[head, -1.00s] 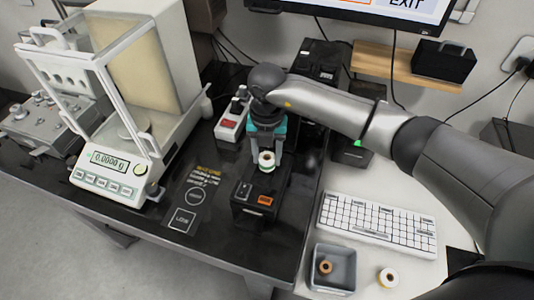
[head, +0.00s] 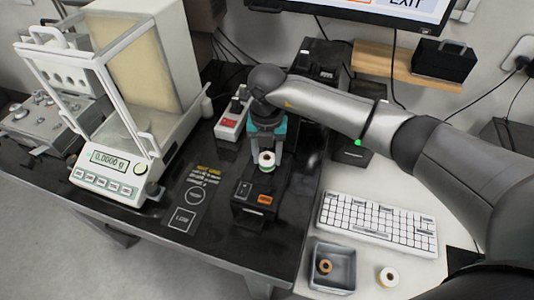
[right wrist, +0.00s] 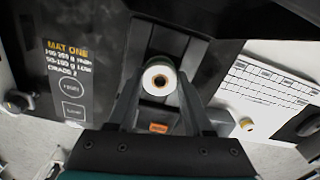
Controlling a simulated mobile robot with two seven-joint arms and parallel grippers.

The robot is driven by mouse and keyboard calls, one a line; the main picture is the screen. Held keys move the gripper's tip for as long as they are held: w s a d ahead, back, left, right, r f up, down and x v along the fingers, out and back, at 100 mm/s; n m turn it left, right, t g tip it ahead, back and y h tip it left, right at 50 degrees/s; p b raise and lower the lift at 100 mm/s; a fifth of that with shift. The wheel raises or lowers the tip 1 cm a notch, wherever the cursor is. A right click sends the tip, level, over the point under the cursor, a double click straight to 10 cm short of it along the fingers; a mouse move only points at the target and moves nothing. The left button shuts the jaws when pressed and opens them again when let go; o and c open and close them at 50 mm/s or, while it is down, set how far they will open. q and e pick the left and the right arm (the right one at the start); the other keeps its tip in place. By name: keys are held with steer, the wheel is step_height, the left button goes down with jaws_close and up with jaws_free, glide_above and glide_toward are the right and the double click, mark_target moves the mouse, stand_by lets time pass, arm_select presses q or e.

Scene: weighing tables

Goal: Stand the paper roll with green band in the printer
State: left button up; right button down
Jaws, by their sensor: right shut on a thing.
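The paper roll with green band (head: 267,159) is white with a green stripe and an open core. It is upright between the fingers of my right gripper (head: 266,148), which is shut on it. In the right wrist view the roll (right wrist: 152,83) sits end-on between the fingertips (right wrist: 160,80). The printer (head: 252,208) is a black box with an orange button, directly below and in front of the roll. The roll is over the printer's back part; I cannot tell whether it touches the printer. My left gripper is not in view.
A balance (head: 115,172) with a glass shield stands to the left. A red-and-white device (head: 230,122) is behind the printer. To the right are a keyboard (head: 375,222), a grey bin (head: 333,284) holding a brown ring (head: 324,267), and another roll (head: 388,276).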

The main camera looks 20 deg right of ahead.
mark_target(267, 158)
steer(key=shift+f+b, duration=0.35)
steer(key=shift+f, duration=0.2)
jaws_free()
stand_by(0.5)
steer(key=shift+r, duration=0.2)
steer(key=shift+r+p, duration=3.25)
steer(key=shift+r, duration=0.4)
steer(key=shift+s+f, duration=0.1)
